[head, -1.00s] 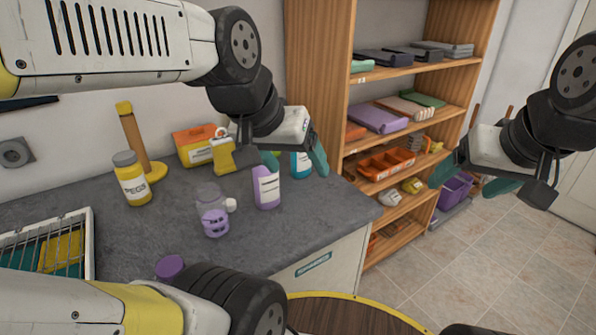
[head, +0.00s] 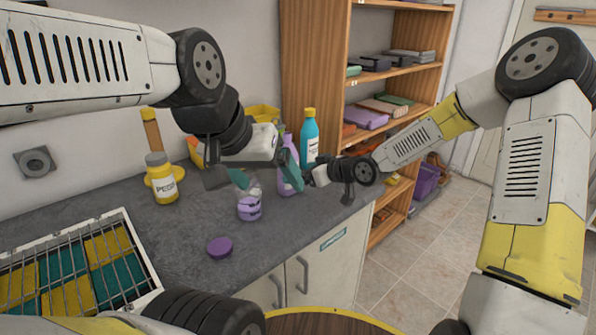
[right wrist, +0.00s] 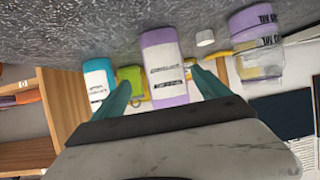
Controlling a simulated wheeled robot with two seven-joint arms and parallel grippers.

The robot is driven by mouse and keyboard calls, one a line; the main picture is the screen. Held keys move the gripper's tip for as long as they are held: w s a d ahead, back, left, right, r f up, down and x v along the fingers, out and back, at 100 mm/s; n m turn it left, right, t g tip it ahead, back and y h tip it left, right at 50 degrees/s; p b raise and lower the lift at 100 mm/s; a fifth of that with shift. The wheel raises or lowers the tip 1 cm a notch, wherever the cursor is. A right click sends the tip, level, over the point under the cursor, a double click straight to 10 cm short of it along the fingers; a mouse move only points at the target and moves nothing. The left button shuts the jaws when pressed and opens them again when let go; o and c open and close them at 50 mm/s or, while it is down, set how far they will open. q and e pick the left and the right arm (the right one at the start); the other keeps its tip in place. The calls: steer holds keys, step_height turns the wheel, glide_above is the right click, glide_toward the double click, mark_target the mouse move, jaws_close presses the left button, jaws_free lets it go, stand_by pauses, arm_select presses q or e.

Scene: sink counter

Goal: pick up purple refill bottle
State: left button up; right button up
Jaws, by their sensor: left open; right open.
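The purple refill bottle (head: 287,180) stands upright on the counter, partly hidden behind my left gripper in the head view. In the right wrist view the bottle (right wrist: 163,55) appears between the two teal fingers of my right gripper (right wrist: 162,92), which is open. I cannot tell whether the fingers touch it. In the head view my right gripper comes in from the right beside the bottle, its fingertips unclear. My left gripper (head: 266,177) is open and empty, above the counter in front of the bottle.
A clear jar with purple contents (head: 249,209) and a purple lid (head: 220,247) are in front. A teal bottle (head: 309,140) stands behind the purple one. A yellow jar (head: 161,182) and wire rack (head: 75,270) are left. Shelves (head: 325,60) stand right, beyond the counter's edge.

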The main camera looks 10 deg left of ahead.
steer(key=shift+w+a+f+y, duration=0.15)
steer(key=shift+a+y, duration=0.15)
steer(key=shift+a, duration=0.5)
steer(key=x, duration=0.7)
steer(key=shift+w+a, duration=0.1)
steer(key=shift+a, duration=0.1)
steer(key=c, duration=1.8)
steer(key=shift+o, duration=0.2)
steer(key=shift+r, duration=0.35)
